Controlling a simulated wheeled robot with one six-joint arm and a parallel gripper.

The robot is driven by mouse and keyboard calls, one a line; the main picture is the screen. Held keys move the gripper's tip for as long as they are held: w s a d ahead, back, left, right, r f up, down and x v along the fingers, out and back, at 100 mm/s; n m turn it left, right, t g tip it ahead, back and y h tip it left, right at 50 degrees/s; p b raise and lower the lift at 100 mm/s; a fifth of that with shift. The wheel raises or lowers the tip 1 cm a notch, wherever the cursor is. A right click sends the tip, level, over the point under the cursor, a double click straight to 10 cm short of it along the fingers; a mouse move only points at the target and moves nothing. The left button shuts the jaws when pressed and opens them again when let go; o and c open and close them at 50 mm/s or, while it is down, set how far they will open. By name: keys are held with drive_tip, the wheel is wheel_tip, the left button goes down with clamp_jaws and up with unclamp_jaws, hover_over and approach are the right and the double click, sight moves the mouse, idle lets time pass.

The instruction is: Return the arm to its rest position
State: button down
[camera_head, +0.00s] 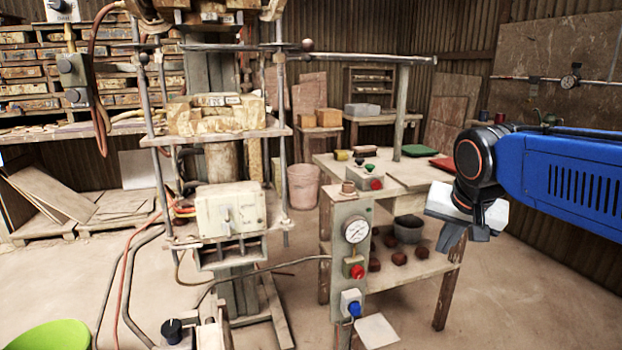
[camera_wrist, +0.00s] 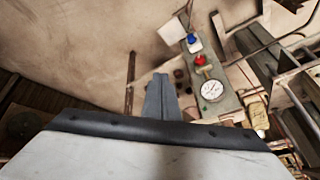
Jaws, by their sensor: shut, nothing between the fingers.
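My arm (camera_head: 565,170), blue with a black and orange joint, reaches in from the right edge in the head view. My gripper (camera_head: 480,236) hangs at its end, to the right of the wooden work table and in front of it. The fingers are together and hold nothing. In the wrist view the gripper (camera_wrist: 160,95) shows as a dark shut pair of fingers beyond the pale housing, over the floor side of the scene. It touches nothing that I can see.
The wooden table (camera_head: 330,164) carries a box with red and green buttons (camera_head: 370,176). A control post with a gauge (camera_head: 356,230) stands before it. The tile press (camera_head: 230,210) stands left of centre. A green bowl (camera_head: 50,336) is at lower left. Floor at lower right is clear.

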drive_tip(key=s+d+f+n, duration=0.1)
drive_tip(key=s+f+n, duration=0.4)
drive_tip(key=s+f, duration=0.8)
drive_tip(key=s, duration=0.4)
drive_tip(key=shift+f+g+y, duration=0.3)
drive_tip(key=shift+g+y, duration=0.1)
